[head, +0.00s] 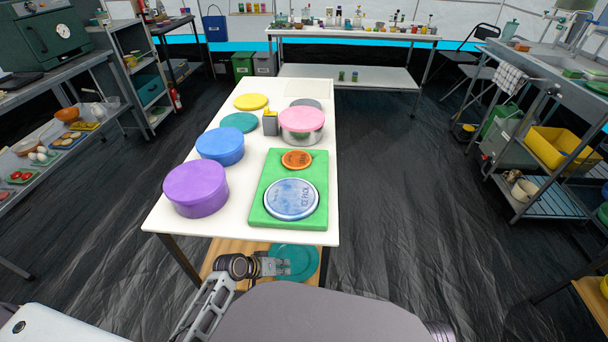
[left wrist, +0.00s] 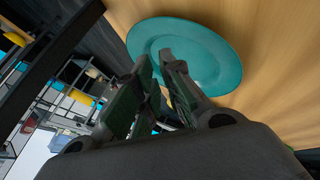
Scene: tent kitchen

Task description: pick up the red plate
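No plate that is clearly red shows. A teal plate (head: 296,262) lies on the wooden lower shelf of the white table, partly hidden by the tabletop and my gripper. It also shows in the left wrist view as a teal disc (left wrist: 215,62). My left gripper (head: 288,267) is at the near edge of that shelf, over or beside the plate. In the left wrist view its two fingers (left wrist: 157,58) stand a little apart with a narrow gap and nothing visible gripped. I cannot tell whether they touch the plate. My right gripper is not in view.
The white tabletop (head: 215,235) overhangs the wooden shelf (head: 233,250). On it are a green board (head: 260,210) with a blue-white disc and an orange disc, and purple (head: 196,188), blue (head: 220,146) and pink-lidded (head: 302,124) round containers. Dark floor at right is clear.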

